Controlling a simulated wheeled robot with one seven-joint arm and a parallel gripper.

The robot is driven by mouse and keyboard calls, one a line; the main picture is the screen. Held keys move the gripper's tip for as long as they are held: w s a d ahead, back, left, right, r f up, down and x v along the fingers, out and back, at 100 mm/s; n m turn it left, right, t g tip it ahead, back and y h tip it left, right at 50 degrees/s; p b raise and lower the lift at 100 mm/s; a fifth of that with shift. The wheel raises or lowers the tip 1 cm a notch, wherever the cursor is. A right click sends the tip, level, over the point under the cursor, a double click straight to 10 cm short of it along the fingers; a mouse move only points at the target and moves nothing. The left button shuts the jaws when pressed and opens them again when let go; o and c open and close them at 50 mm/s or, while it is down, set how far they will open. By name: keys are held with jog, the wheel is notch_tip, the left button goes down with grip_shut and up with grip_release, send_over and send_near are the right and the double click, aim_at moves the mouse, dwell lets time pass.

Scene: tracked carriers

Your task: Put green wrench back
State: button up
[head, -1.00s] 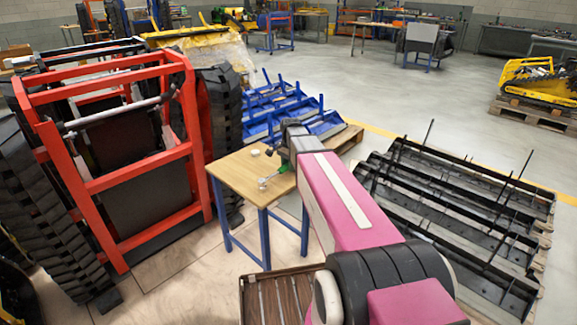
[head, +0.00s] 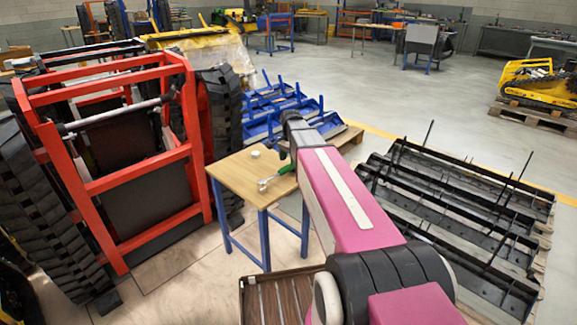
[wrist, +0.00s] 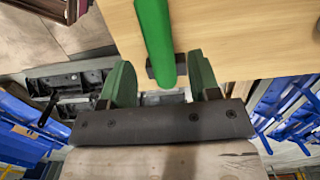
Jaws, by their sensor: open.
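The green wrench has a green handle (head: 286,169) and a silver head (head: 265,183). It lies on the wooden top of a small blue-legged table (head: 234,174), near its right edge. In the wrist view the green handle (wrist: 154,38) runs down from the top, with its end near the gap between my fingers. My gripper (wrist: 163,82) is open, with one green finger on each side of the handle's end and visible space on both sides. In the head view my arm mostly hides my gripper.
A small white round object (head: 256,153) sits on the table. A red-framed tracked carrier (head: 130,178) stands close on the left. Blue frames (head: 285,112) lie behind the table, and black racks (head: 460,215) on a pallet lie to the right. The floor beyond is open.

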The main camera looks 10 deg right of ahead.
notch_tip(320, 180, up, 8)
jog(key=shift+w+d+r, duration=0.15)
jog(key=shift+w+d, duration=0.05)
jog(key=shift+d, duration=0.05)
dwell(0.4)
